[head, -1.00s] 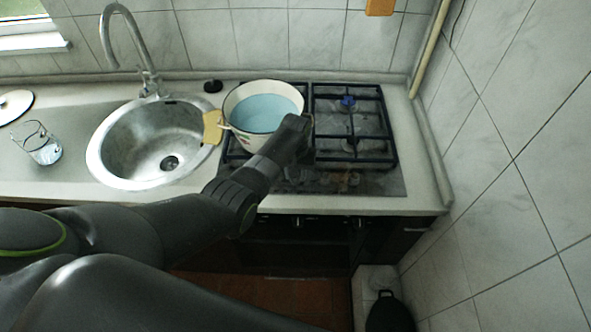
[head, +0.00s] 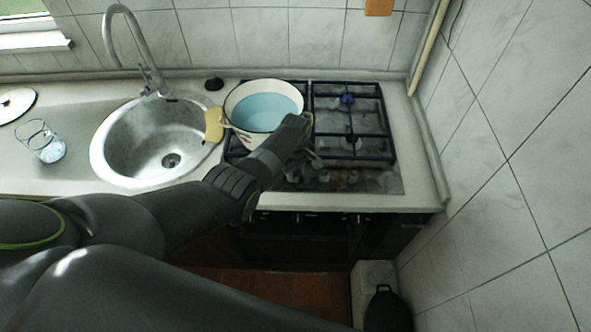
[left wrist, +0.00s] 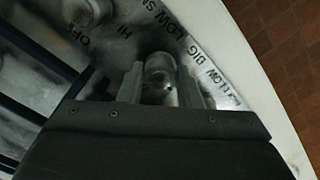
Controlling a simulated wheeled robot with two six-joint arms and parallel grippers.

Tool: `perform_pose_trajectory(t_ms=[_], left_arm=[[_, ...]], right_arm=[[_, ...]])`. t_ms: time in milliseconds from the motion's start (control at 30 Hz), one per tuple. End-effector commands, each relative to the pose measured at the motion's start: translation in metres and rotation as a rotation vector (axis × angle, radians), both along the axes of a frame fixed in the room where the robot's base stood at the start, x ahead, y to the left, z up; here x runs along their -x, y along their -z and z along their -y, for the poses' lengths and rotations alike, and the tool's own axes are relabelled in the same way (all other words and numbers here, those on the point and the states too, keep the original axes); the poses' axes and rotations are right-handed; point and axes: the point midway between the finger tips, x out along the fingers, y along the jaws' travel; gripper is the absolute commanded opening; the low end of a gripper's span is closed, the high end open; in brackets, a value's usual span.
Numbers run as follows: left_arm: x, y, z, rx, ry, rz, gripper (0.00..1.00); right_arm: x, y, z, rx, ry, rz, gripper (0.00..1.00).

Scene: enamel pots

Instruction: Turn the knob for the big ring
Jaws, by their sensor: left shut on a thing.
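My left gripper (left wrist: 160,88) has its two fingers on either side of a round metal knob (left wrist: 160,70) in the left wrist view and is shut on it. Printing beside this knob includes "BIG"; other words are partly hidden by the gripper. A second knob (left wrist: 82,11) sits further up left, near the words "OFF", "HI" and "LOW". In the head view my left arm reaches over the front of the gas hob (head: 385,183), and its dark wrist hides much of the knob area. My right gripper is not in view.
A white enamel pot (head: 231,97) with bluish contents stands on the left burner. A blue spot (head: 347,99) shows at the back right burner. The sink (head: 104,125) and a glass (head: 47,147) are left of the hob; a tiled wall (head: 500,210) bounds the right.

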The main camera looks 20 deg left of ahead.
Motion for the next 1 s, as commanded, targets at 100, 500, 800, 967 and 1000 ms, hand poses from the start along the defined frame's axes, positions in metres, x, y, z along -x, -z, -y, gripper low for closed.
perform_pose_trajectory(t_ms=[100,500,800,967,1000], left_arm=[[-0.0011,-0.0013,-0.0001,-0.001,-0.041,0.003,0.09],[-0.0011,-0.0010,-0.0002,-0.001,-0.085,0.003,0.09],[-0.0011,-0.0009,-0.0004,-0.001,-0.084,0.003,0.41],[-0.0007,-0.0006,-0.0003,0.000,-0.083,0.001,0.54],[-0.0006,-0.0005,-0.0002,0.000,-0.083,0.001,0.54]], right_arm=[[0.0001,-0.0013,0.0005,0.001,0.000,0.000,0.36],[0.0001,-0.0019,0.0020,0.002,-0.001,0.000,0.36],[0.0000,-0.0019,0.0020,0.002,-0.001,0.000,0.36],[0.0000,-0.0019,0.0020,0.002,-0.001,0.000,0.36],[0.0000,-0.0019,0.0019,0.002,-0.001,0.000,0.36]])
